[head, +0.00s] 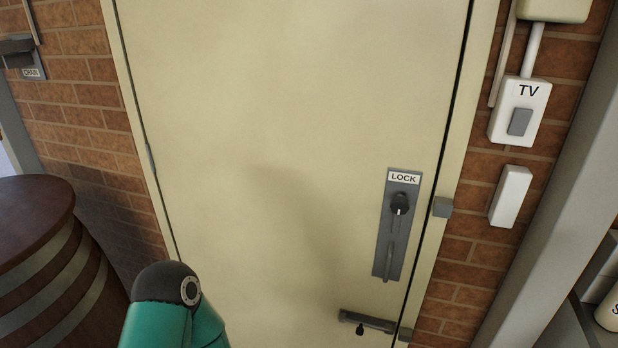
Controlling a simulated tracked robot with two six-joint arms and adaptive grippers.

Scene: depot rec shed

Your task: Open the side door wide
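The cream side door (290,110) fills the middle of the head view and stands closed in its frame. A hinge shows on its left edge. A grey lock plate (389,245) labelled LOCK sits on the door's right side, with a dark round knob (400,204) at its top and a slim vertical bar handle below. A small dark bolt (366,322) lies across the door's lower right, close to the frame. A teal and black part of my own arm is at the bottom left, in front of the door. Neither gripper is in view.
A wooden barrel (40,260) stands at the left by the brick wall. Right of the door are a TV switch (520,112), a white box (511,197) and a grey post (553,200).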

